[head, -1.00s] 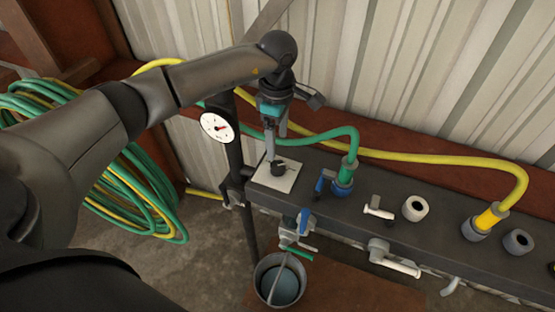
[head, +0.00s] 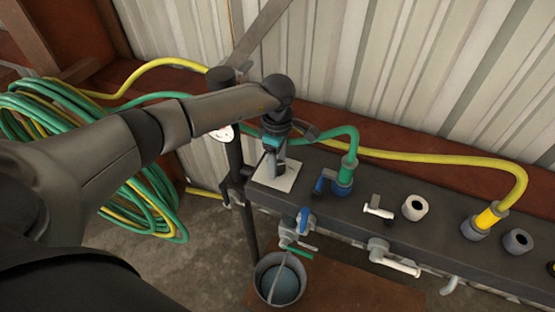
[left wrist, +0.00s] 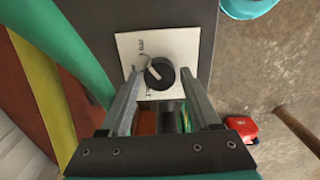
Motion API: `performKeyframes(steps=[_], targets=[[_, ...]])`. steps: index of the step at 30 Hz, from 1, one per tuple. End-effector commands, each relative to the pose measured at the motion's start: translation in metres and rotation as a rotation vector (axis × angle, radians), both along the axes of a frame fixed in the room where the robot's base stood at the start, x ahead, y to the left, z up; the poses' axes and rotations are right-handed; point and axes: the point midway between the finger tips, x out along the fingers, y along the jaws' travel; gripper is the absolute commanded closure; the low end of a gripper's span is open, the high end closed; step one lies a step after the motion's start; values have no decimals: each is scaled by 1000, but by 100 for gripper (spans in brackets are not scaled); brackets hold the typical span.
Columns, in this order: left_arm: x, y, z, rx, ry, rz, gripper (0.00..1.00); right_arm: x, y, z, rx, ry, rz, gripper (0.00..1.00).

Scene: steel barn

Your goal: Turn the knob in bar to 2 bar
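The black knob (left wrist: 159,73) sits on a white plate (left wrist: 190,47) with printed marks, too small to read fully. In the head view the plate (head: 286,182) lies on the left end of the dark bench, and the knob is hidden by my gripper. My left gripper (head: 272,172) points down over the plate. In the left wrist view its two fingers (left wrist: 160,104) are apart, one on either side of the knob's near edge, with gaps to it. The gauge (head: 222,133) is mostly covered by my arm. My right gripper is not in view.
A green hose (head: 347,150) and a yellow hose (head: 500,205) join the bench top, beside blue and white valves. A metal bucket (head: 280,281) stands below the bench front. A dark post (head: 248,215) stands close left of the plate.

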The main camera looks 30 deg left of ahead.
Motion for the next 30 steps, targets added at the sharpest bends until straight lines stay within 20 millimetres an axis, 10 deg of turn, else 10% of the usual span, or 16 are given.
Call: performKeyframes(steps=[16,30], targets=[[0,0,1,0,0,0,100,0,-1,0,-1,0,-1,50],[0,0,1,1,0,83,100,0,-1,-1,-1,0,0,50]])
